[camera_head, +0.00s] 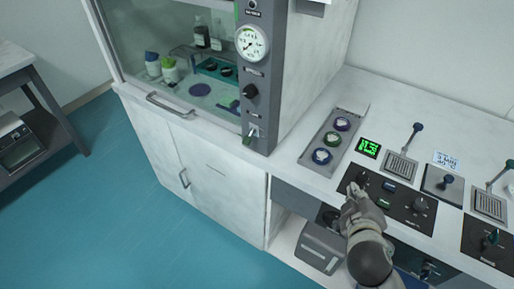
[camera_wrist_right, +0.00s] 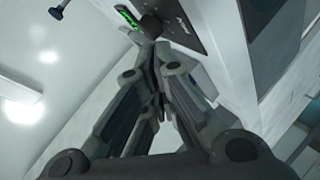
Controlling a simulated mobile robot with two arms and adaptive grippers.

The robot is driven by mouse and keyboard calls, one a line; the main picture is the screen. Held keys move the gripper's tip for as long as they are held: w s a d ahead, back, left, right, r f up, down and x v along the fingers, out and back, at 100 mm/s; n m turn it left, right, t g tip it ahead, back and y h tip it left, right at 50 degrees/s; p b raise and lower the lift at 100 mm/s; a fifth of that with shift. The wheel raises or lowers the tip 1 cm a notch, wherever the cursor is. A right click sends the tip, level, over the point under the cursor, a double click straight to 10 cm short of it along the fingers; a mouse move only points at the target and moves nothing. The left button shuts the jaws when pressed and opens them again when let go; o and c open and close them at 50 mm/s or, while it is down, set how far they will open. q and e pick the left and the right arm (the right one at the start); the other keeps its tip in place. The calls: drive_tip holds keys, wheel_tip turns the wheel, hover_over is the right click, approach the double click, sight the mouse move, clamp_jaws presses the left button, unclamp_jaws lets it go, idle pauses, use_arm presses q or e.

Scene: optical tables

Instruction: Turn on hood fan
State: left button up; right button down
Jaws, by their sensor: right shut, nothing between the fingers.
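The fume hood (camera_head: 190,160) stands at the left with a glass front. Its grey control column (camera_head: 285,60) carries a round white gauge (camera_head: 251,42), a black knob (camera_head: 250,91) and a small switch (camera_head: 253,132) near its foot. My right gripper (camera_head: 354,188) is shut and empty over the left part of a black control panel (camera_head: 405,215), on the bench right of the hood. In the right wrist view the shut fingers (camera_wrist_right: 154,62) point towards a dark knob (camera_wrist_right: 151,25) beside a green-lit strip (camera_wrist_right: 127,17); contact cannot be told. My left gripper is out of view.
A grey tray (camera_head: 333,140) with round coloured pieces and a small green display (camera_head: 369,148) lie between hood and panel. Lever devices (camera_head: 402,164) stand on the bench's right. Open teal floor lies in front of the hood.

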drive_tip(key=w+a+r+n+t+y, duration=0.45)
drive_tip(key=a+r+n, duration=0.2)
drive_tip(key=n, duration=0.35)
drive_tip(key=w+a+r+n+t+y, duration=0.45)
drive_tip(key=r+n, duration=0.35)
drive_tip(key=n, duration=0.2)
drive_tip(key=a+f+n+g+y, duration=0.3)
drive_tip(key=a+n+g+y, duration=0.3)
drive_tip(key=n, duration=0.7)
drive_tip(key=n+g+y, duration=0.1)
drive_tip(key=n+g, duration=0.2)
drive_tip(key=n, duration=0.4)
approach(247, 141)
wheel_tip(247, 141, up, 3)
drive_tip(key=s, duration=0.1)
drive_tip(key=d+f+n, duration=0.1)
drive_tip(key=f+n+g+h, duration=0.1)
drive_tip(key=f, duration=0.1)
drive_tip(key=d+f+n, duration=0.1)
drive_tip(key=shift+w+d+f+g+h, duration=0.15)
drive_tip(key=shift+w+d+g+h, duration=0.15)
drive_tip(key=shift+w, duration=0.1)
drive_tip(key=p+x, duration=0.1)
drive_tip(key=x, duration=0.9)
